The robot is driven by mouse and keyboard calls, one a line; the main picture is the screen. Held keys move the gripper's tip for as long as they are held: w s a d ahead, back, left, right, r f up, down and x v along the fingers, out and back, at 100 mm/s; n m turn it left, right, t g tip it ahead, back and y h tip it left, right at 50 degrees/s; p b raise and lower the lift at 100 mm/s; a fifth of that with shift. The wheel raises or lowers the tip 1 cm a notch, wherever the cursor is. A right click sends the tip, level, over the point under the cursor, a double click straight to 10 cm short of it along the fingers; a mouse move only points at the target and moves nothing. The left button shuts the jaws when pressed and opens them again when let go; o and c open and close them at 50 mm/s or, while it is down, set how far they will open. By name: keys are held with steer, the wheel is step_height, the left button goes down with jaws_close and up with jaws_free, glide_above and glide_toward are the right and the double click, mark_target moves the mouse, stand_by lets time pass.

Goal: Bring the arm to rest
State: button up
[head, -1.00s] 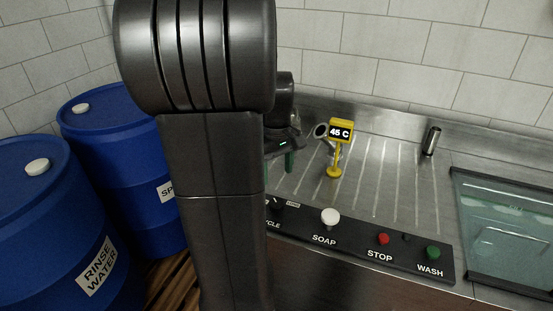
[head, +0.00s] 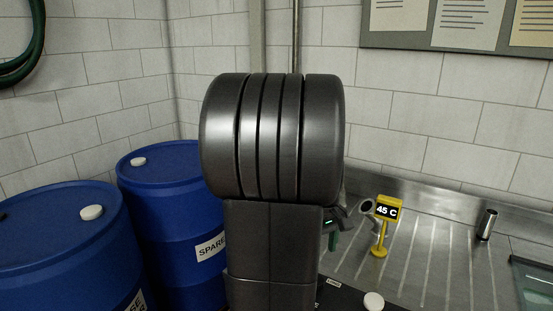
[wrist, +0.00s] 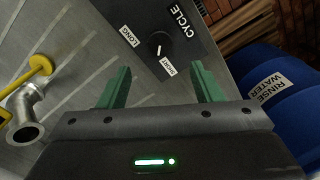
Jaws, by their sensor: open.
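My gripper (wrist: 160,90) is open in the wrist view, its two green fingers apart with nothing between them. Beyond the fingers is the dark control panel with the CYCLE knob (wrist: 160,44), marked LONG and SHORT. I cannot tell the height of the gripper above the panel. In the head view my arm stands upright in the middle and hides most of the gripper. A bit of the gripper (head: 335,240) shows just right of the arm, above the drainboard side.
Blue drums stand at the left, one labelled SPARE (head: 180,265), one RINSE WATER (wrist: 285,98). A white SOAP button (head: 374,301) shows at the bottom.

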step_height(320, 180, down, 10)
steer(key=shift+r, duration=0.1)
steer(key=shift+r, duration=0.1)
stand_by(0.5)
step_height(320, 180, up, 14)
step_height(320, 180, down, 14)
steer(key=shift+f, duration=0.15)
steer(key=m, duration=0.4)
steer(key=shift+m, duration=0.4)
steer(key=m, duration=0.4)
steer(key=shift+m+p, duration=0.3)
steer(key=shift+m, duration=0.1)
steer(key=m, duration=0.4)
steer(key=shift+m, duration=0.3)
steer(key=shift+m+p, duration=0.4)
steer(key=shift+m, duration=1.6)
